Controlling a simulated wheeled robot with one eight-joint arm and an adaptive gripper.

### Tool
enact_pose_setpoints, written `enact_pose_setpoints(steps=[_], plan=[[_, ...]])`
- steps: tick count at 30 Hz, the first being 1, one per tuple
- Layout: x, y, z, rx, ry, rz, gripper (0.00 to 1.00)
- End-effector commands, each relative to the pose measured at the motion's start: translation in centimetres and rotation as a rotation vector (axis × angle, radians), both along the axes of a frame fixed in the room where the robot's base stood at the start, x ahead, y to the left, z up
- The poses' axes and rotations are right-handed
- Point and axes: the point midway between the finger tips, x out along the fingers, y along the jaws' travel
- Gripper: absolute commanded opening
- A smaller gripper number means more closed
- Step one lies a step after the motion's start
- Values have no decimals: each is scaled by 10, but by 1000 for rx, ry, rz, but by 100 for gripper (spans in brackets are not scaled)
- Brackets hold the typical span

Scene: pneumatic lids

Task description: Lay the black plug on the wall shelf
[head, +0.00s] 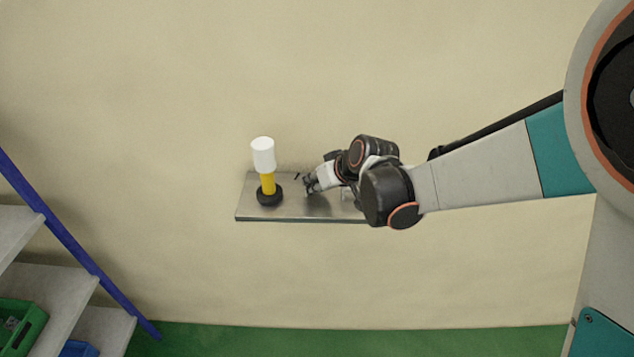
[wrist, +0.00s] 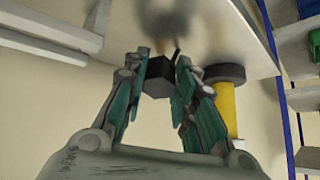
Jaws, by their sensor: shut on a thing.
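The wall shelf (head: 330,207) is a grey metal board on the beige wall. It also shows along the top of the wrist view (wrist: 215,30), which is upside down. My gripper (head: 309,184) is over the shelf's middle, low and close to its surface. In the wrist view my gripper (wrist: 158,74) is shut on the black plug (wrist: 157,78), a small dark block between its fingertips. The plug is close to the shelf, with a dark shadow or reflection beside it. I cannot tell whether it touches. In the head view the plug is too small to make out clearly.
A lamp-like object (head: 267,184) with a black base, yellow stem and white top stands upright on the shelf, left of my gripper. Bare shelf lies between them. A stepped rack (head: 60,290) with a blue rail and a green crate (head: 22,325) stands at lower left.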

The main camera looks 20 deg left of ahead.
Motion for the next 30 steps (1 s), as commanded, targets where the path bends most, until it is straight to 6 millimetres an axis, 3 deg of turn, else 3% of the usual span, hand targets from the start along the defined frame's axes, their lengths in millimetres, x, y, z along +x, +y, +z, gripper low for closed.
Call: enact_pose_setpoints(steps=[10,11,14,24,30], plan=[[0,0,1,0,0,0,0],[0,0,1,0,0,0,28],[0,0,1,0,0,0,49],[0,0,1,0,0,0,49],[-5,-7,12,0,0,0,49]])
